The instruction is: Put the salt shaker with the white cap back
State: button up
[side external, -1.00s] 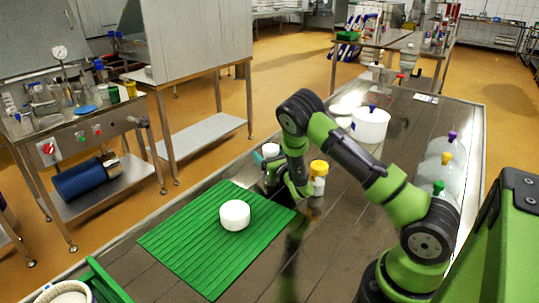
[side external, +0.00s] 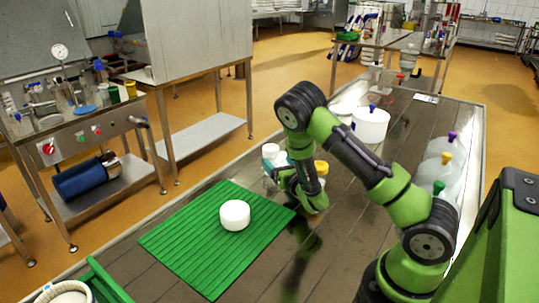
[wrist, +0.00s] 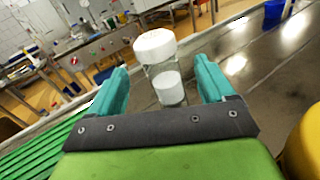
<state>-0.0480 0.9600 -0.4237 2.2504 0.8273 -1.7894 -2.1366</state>
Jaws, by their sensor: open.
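The salt shaker with the white cap (wrist: 158,60) is a clear jar partly filled with white salt. In the wrist view it stands upright between the two teal fingers of my gripper (wrist: 162,72), with gaps at both sides. The fingers are open and do not visibly grip it. In the side view the white cap (side external: 270,150) shows just beyond my gripper (side external: 278,165), which hides much of the jar.
A yellow-capped shaker (side external: 321,168) stands close on the right, partly behind my arm; its yellow cap (wrist: 304,145) edges into the wrist view. A white cheese (side external: 235,215) sits on the green mat (side external: 185,245). A white pot (side external: 370,125) stands farther back.

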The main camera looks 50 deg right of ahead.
jog(key=s+a+r+m+g+y, duration=0.15)
jog(key=a+r+m, duration=0.4)
jog(key=m, duration=0.55)
jog(key=a+r+m+g+y, duration=0.35)
jog(key=r+m, duration=0.35)
jog(key=m, duration=0.3)
jog(key=s+a+r+m+g+y, duration=0.1)
jog(key=s+a+r+m+y, duration=0.1)
jog(key=s+a+m, duration=0.4)
jog(key=s+a+r+m+g+y, duration=0.2)
jog(key=s+a+r+m, duration=0.3)
jog(key=s, duration=0.8)
jog(key=a+m+y, duration=0.1)
jog(key=a, duration=0.2)
jog(key=shift+s+a+g, duration=0.15)
jog(key=shift+g, duration=0.15)
jog(key=shift+r, duration=0.15)
